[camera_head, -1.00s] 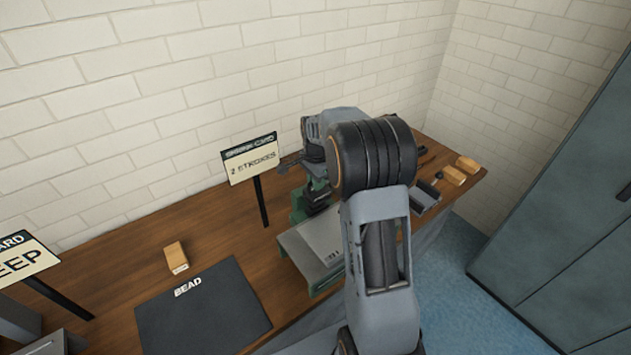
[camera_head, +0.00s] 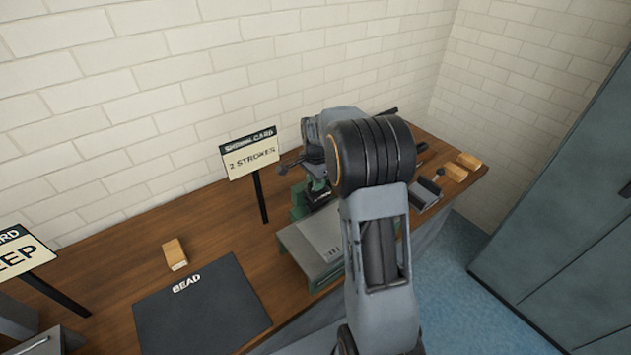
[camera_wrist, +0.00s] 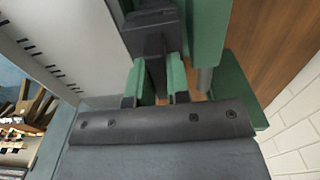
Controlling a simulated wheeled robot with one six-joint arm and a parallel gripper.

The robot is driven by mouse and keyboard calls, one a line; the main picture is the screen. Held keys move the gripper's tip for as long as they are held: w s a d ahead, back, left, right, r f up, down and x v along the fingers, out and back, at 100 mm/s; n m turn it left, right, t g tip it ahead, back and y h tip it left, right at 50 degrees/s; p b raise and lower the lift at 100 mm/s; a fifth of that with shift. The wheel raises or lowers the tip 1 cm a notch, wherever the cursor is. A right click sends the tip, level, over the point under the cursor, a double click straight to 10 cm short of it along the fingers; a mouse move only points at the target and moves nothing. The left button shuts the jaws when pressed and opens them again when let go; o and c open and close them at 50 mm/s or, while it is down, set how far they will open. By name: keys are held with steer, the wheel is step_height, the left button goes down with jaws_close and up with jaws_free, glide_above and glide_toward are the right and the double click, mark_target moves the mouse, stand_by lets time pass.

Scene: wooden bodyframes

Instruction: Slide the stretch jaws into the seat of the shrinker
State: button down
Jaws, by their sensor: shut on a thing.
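My gripper shows in the wrist view (camera_wrist: 157,78), its two green-padded fingers shut on a dark grey block (camera_wrist: 152,40), which I take for the stretch jaws. The block lies in front of the fingers, close beside the green body of a machine (camera_wrist: 207,38), likely the shrinker. Whether the block touches the seat or sits in it I cannot tell. In the head view the green machine (camera_head: 299,203) stands on the bench, partly covered by my arm. My gripper's fingertips are hidden there.
A grey plate on a green base (camera_head: 315,245) is in front of the machine. A "2 STROKES" card (camera_head: 250,153) stands left of it. A dark BEAD mat (camera_head: 203,305) and a wooden block (camera_head: 174,254) lie farther left. Small wooden blocks (camera_head: 456,172) lie at the right.

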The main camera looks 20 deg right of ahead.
steer(key=shift+f+b, duration=0.45)
steer(key=shift+f, duration=0.15)
steer(key=c, duration=1.1)
jaws_free()
steer(key=shift+o, duration=0.5)
steer(key=shift+f, duration=0.1)
step_height(320, 180, up, 14)
